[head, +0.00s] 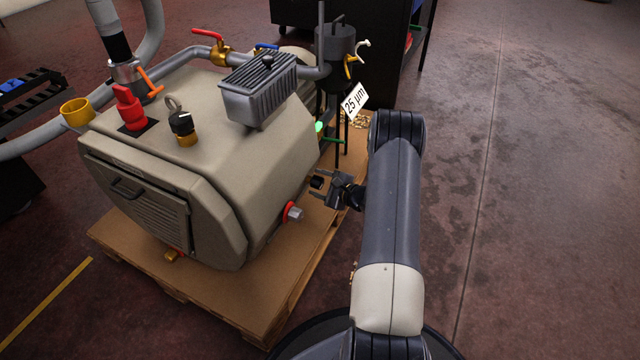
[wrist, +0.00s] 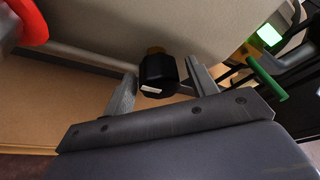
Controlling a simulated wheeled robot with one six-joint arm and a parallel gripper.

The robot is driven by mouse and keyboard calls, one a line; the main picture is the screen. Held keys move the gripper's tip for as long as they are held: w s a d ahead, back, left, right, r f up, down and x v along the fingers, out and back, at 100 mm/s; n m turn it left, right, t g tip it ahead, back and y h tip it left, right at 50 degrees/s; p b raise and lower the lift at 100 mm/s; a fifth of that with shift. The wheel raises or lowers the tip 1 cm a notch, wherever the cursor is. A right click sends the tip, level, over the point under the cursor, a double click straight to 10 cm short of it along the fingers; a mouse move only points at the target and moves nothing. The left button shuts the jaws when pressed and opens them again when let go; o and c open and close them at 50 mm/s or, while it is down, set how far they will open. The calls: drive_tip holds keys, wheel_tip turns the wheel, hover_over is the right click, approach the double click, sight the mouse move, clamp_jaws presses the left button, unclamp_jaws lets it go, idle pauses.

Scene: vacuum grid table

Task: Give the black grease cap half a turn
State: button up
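The black grease cap (wrist: 157,72) sits on a brass-coloured fitting on the side of the beige machine (head: 215,125). It has a small white mark on its lower edge in the wrist view. In the head view the cap (head: 316,182) shows small and dark at the machine's right side. My gripper (head: 322,184) is open, with one finger on each side of the cap. In the wrist view the gripper (wrist: 159,70) shows a narrow gap between each finger and the cap; I see no clear contact.
A red-ringed plug (head: 293,212) sticks out of the machine below left of my gripper. A green lever (wrist: 266,80) and a lit green indicator (wrist: 269,36) are to the right in the wrist view. The machine stands on a wooden pallet (head: 225,300). Floor to the right is clear.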

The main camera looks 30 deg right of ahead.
drive_tip(key=c, duration=0.8)
drive_tip(key=shift+c, duration=0.2)
drive_tip(key=shift+m, duration=0.3)
